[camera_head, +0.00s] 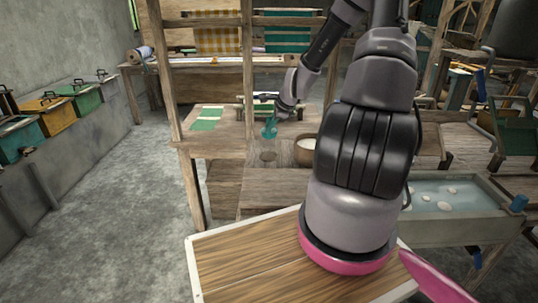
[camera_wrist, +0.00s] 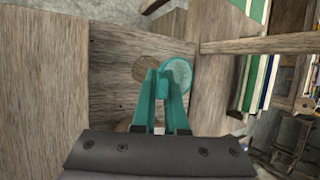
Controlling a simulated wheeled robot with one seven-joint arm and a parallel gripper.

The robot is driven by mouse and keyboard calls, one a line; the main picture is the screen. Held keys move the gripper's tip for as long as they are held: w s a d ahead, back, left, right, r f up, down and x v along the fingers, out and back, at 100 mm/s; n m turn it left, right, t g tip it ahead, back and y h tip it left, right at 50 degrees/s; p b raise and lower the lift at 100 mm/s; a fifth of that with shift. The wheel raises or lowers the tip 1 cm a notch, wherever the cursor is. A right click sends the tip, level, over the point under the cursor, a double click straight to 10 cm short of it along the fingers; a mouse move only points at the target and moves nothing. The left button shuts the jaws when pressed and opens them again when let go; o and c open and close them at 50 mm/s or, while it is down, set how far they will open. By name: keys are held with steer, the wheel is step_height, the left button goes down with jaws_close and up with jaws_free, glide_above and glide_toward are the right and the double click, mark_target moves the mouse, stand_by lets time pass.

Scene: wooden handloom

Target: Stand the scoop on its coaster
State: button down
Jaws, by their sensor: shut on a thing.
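The scoop (camera_head: 269,130) is teal and hangs below my gripper (camera_head: 265,112) above the wooden bench of the loom. In the wrist view its round pale-teal part (camera_wrist: 178,74) shows beyond my gripper (camera_wrist: 161,88), whose teal fingers are shut on it. The fingers hide part of the scoop. The coaster, a round brown disc (camera_wrist: 147,68), lies on the bench just left of the scoop in the wrist view. In the head view the coaster (camera_head: 267,156) is below the scoop, and the two look apart.
A loom post (camera_head: 248,75) rises close to my gripper's left. Green and white cloth (camera_head: 207,117) lies at the bench's left. A water trough (camera_head: 450,195) with pale stones is at right.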

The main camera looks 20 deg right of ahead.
step_height(320, 180, down, 9)
steer(key=shift+f, duration=0.2)
steer(key=shift+f, duration=0.1)
steer(key=c, duration=1)
jaws_free()
steer(key=shift+o, duration=0.2)
